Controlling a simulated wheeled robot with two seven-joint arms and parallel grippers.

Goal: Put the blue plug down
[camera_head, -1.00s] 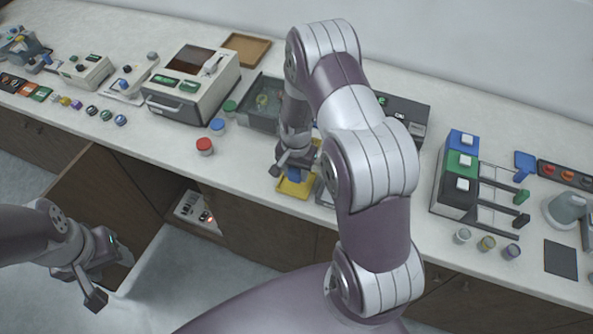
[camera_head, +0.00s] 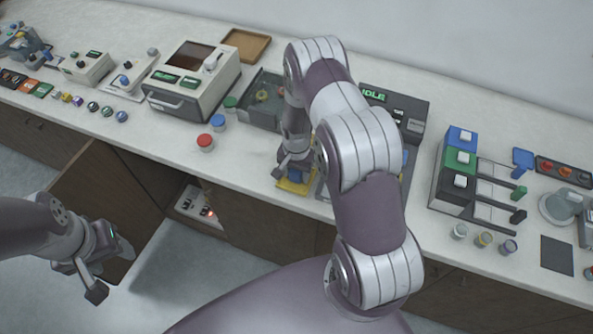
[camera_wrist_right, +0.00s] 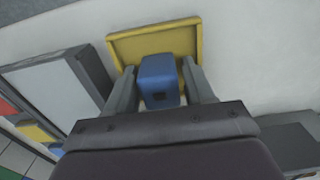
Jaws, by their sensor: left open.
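The blue plug (camera_wrist_right: 160,82) is between the two fingers of my right gripper (camera_wrist_right: 161,75) in the right wrist view. The fingers meet its sides, and I see no clear gap at the tips. The plug is over the yellow tray (camera_wrist_right: 155,42); I cannot tell whether it rests on the tray floor. In the head view the yellow tray (camera_head: 290,187) lies near the counter's front edge, with my right gripper (camera_head: 290,165) over it, partly hiding the plug. My left gripper (camera_head: 108,272) is open and empty, low in front of the cabinets.
A red-capped jar (camera_head: 205,143) and a blue-capped jar (camera_head: 218,122) stand left of the tray. A grey open bin (camera_head: 250,112) is behind it. A dark machine reading IDLE (camera_head: 400,100) stands behind my right arm. A cabinet door (camera_head: 100,200) hangs open at left.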

